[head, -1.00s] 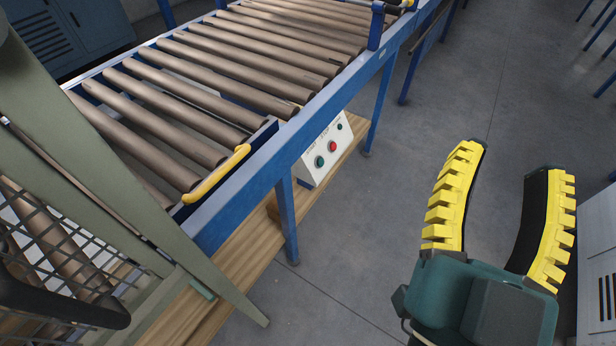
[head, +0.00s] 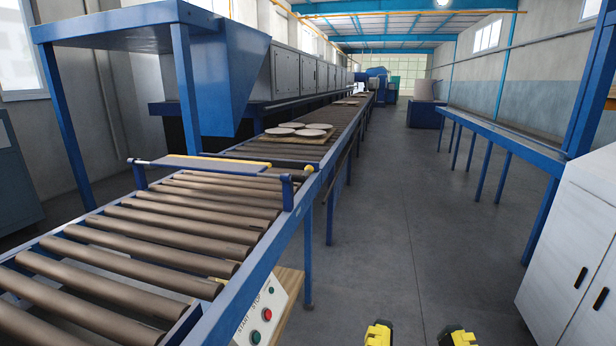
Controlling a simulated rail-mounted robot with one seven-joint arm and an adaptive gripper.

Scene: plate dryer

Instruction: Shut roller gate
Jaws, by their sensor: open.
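In the head view, a roller conveyor runs away from me. Its near section of brown rollers (head: 140,238) lies flat between blue side rails. A low blue crosspiece with a yellow edge (head: 225,160) spans the conveyor between two short blue posts, beyond these rollers. I cannot tell which of these parts is the roller gate. My gripper (head: 419,336) is open and empty at the bottom edge, right of the conveyor and apart from it. Only its two yellow fingertips show.
A control box (head: 262,312) with green and red buttons hangs under the right rail. Round plates (head: 300,130) lie on a board farther along. A white cabinet (head: 570,260) stands at the right. The grey floor between is clear.

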